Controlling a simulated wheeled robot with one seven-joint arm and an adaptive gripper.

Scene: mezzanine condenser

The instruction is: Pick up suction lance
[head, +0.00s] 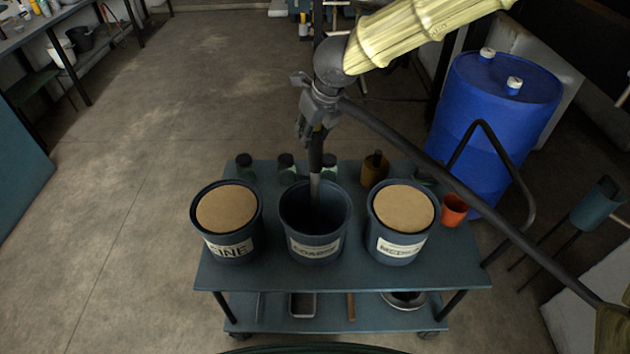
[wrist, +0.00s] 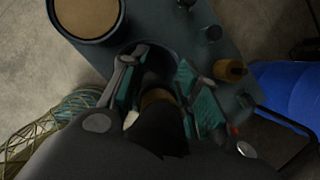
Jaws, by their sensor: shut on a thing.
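The suction lance (head: 315,188) is a thin grey upright tube with a dark upper part. Its lower end reaches into the open middle bucket (head: 314,243), where the tip is hidden in the dark inside. My gripper (head: 317,128) is above that bucket and is shut around the lance's upper part. In the wrist view my gripper (wrist: 160,98) shows its teal-padded fingers on either side of the dark lance (wrist: 162,128), with a tan band beyond it.
Full buckets stand close on the left (head: 226,208) and right (head: 402,212). The blue-grey cart (head: 340,277) also carries bottles and an orange cup (head: 454,210). A blue drum (head: 500,100) stands behind right. A dark pipe (head: 440,180) slopes down rightward. Floor at left is clear.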

